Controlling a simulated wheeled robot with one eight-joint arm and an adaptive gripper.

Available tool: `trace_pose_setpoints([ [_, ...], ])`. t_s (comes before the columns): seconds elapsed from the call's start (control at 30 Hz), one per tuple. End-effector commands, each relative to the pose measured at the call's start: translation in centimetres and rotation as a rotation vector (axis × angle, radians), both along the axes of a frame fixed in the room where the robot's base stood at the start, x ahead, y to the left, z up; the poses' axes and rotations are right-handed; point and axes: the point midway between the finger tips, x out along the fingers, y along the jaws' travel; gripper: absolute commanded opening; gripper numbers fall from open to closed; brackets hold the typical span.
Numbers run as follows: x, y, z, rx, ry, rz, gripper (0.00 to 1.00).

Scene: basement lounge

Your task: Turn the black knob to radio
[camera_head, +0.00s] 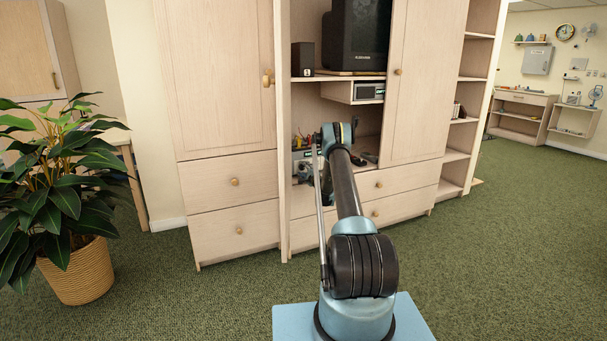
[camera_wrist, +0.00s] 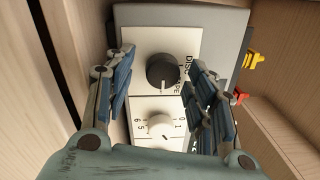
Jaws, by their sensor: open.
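The black knob (camera_wrist: 162,71) sits on the white face plate (camera_wrist: 146,42) of a grey unit in the wrist view. A pale mark shows on its lower side. Lettering reading "DISC" and what looks like "TAPE" runs beside it on the right, partly covered by a finger; I cannot read a "radio" label. My gripper (camera_wrist: 160,60) is open, with one finger left of the knob and one right, both apart from it. A smaller white knob (camera_wrist: 159,126) with numbers around it lies below. In the head view my arm reaches into the cabinet's lower shelf and hides the knob.
A yellow plug (camera_wrist: 256,60) and a red plug (camera_wrist: 240,96) stick out at the unit's right side. Wooden cabinet walls stand close on both sides. In the head view a television (camera_head: 356,38) stands above, and a potted plant (camera_head: 75,270) stands at left. Open carpet lies right.

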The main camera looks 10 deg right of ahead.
Motion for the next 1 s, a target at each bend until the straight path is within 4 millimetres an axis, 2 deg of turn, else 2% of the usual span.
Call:
trace_pose_setpoints([
  [0.17,-1.3,-0.4,-0.1,0.0,0.0,0.0,0.51],
  [0.5,-7.3,-2.4,-0.5,0.0,0.0,-0.002,0.51],
  [0.7,-10.1,-3.3,-0.8,0.0,0.001,-0.002,0.51],
  [1.0,-11.4,-3.8,-0.9,0.0,0.001,-0.002,0.51],
])
